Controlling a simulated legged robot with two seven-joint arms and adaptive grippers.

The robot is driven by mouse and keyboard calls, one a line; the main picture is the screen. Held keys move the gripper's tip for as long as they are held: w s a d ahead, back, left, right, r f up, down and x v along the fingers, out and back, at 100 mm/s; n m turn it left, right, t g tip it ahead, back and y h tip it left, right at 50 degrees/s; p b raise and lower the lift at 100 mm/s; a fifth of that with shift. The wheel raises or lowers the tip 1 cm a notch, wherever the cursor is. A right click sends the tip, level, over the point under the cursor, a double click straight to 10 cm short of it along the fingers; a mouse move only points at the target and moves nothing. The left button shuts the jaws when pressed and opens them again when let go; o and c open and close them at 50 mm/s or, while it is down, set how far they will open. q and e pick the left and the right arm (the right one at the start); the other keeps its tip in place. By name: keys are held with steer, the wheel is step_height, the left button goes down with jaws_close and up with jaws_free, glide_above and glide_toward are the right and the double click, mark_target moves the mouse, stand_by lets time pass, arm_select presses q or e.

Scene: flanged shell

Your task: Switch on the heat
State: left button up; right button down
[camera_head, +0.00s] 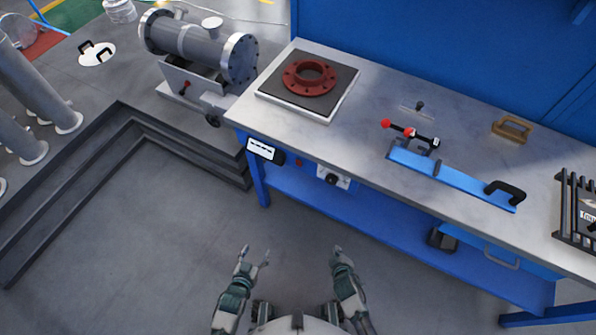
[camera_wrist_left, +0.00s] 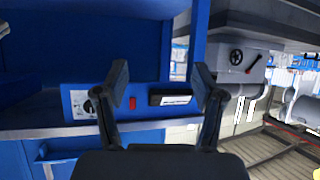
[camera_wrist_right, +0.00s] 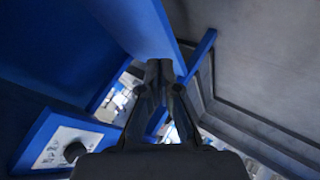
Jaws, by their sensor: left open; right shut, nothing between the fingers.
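A dark square heating plate (camera_head: 318,98) in a light frame lies at the table's left end, with a red flange (camera_head: 309,77) on it. On the table's front edge are a white display (camera_head: 262,149), a small red switch (camera_head: 299,162) and a white panel with a dark knob (camera_head: 332,179). The left wrist view shows the knob (camera_wrist_left: 90,107), red switch (camera_wrist_left: 132,103) and display (camera_wrist_left: 172,99). My left gripper (camera_head: 254,256) is open and empty, apart from the table front. My right gripper (camera_head: 337,251) is shut and empty; its wrist view shows the knob (camera_wrist_right: 74,152) at lower left.
A blue clamp fixture (camera_head: 455,178) with a black handle, a brown handled block (camera_head: 512,129) and a dark rack (camera_head: 577,210) stand on the table. A grey flanged cylinder (camera_head: 200,45) is behind left. Dark raised edging (camera_head: 130,130) crosses the floor. Floor around my grippers is clear.

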arm_select(q)
steer(key=w+d+r+t+h+b, duration=0.25)
steer(key=r+t+b, duration=0.3)
steer(key=r, duration=0.55)
steer(key=s+a+r+t+b, duration=0.1)
steer(key=r+t, duration=0.3)
steer(key=r, duration=0.4)
steer(key=s+a+r+n+t+b, duration=0.1)
steer(key=s+r+t+b, duration=0.2)
steer(key=r, duration=0.6)
steer(key=shift+s+a+r+n+t, duration=0.25)
steer(key=shift+s+t, duration=0.3)
steer(key=shift+t, duration=0.4)
arm_select(e)
steer(key=w+a+r+n+t+y, duration=0.2)
steer(key=w+a+r+n+t, duration=0.2)
steer(key=r, duration=0.5)
steer(key=w+a+r+n+t+y, duration=0.3)
steer(key=w+a+r+n+t, duration=0.2)
steer(key=a+r+n, duration=0.3)
steer(key=shift+w+a+r+n+y, duration=0.3)
steer(key=shift+a+r+n, duration=0.1)
steer(key=shift+a+r, duration=0.4)
